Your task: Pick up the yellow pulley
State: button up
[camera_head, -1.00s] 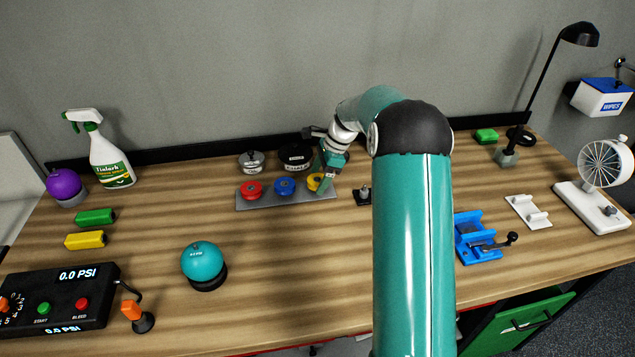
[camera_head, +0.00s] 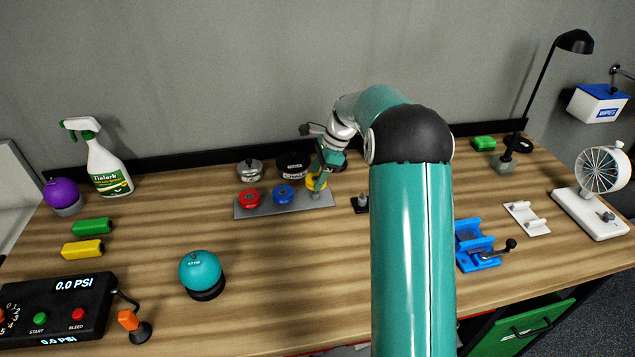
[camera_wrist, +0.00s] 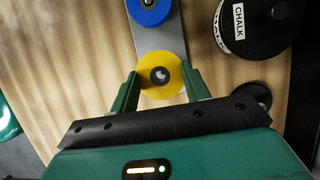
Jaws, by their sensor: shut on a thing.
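The yellow pulley (camera_wrist: 161,91) is a round disc with a dark centre, between the two green fingers of my gripper (camera_wrist: 158,88) in the wrist view. My gripper is shut on it. In the head view the yellow pulley (camera_head: 317,181) shows at the right end of the grey plate (camera_head: 265,208), partly hidden by my gripper (camera_head: 318,184). I cannot tell whether it is clear of the plate. The blue pulley (camera_head: 283,194) and red pulley (camera_head: 249,199) sit on the plate to its left. The blue pulley also shows in the wrist view (camera_wrist: 148,10).
A black chalk pot (camera_head: 292,165) and a silver lidded pot (camera_head: 249,170) stand close behind the plate. A small black stand (camera_head: 359,203) is to its right. A teal ball (camera_head: 200,270) sits in front. Bare tabletop lies before the plate.

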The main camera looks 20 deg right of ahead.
jog(key=s+d+r, duration=0.4)
jog(key=s+r, duration=0.9)
jog(key=r, duration=0.1)
jog(key=shift+s, duration=0.15)
dwell(0.4)
